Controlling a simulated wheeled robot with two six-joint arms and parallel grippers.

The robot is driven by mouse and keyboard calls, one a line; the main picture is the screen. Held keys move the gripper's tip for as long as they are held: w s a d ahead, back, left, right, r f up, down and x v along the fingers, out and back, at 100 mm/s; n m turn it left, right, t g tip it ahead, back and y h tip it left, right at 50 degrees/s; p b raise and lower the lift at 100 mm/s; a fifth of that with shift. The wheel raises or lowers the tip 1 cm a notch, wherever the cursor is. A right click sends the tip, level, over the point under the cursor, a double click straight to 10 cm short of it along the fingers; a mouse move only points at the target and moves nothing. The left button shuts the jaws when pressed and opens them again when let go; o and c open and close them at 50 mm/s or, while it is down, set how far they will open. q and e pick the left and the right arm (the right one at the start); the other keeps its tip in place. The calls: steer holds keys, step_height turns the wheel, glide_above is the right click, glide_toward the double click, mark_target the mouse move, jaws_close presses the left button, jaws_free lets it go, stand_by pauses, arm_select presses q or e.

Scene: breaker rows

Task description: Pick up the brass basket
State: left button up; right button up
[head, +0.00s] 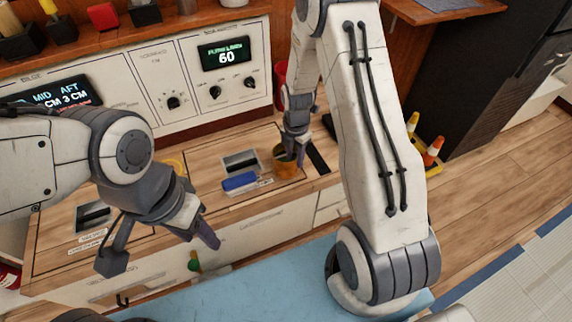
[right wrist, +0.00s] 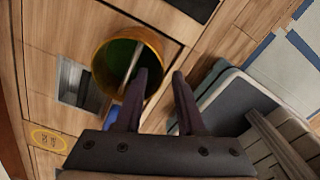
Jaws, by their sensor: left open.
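The brass basket (head: 285,167) stands on the wooden counter beside the right arm's end. In the right wrist view the basket (right wrist: 101,72) is a round yellow-brass tub with a green inside and a pale bar across its mouth. My right gripper (right wrist: 162,72) has its fingers apart, over the basket's right rim in the picture. I cannot tell whether they touch it. My right gripper (head: 297,152) partly covers the basket in the head view. My left gripper (head: 203,233) is open and empty in front of the counter, well away from the basket.
A blue object (head: 239,181) and a recessed metal plate (head: 240,162) lie left of the basket. A red bin (head: 281,78) is behind it. A panel with a display reading 60 (head: 224,55) stands at the back.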

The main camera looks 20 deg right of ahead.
mark_target(294, 174)
step_height(294, 174, down, 6)
steer(key=shift+r+b, duration=0.1)
steer(key=shift+b, duration=0.95)
steer(key=shift+r, duration=0.1)
jaws_close()
stand_by(0.5)
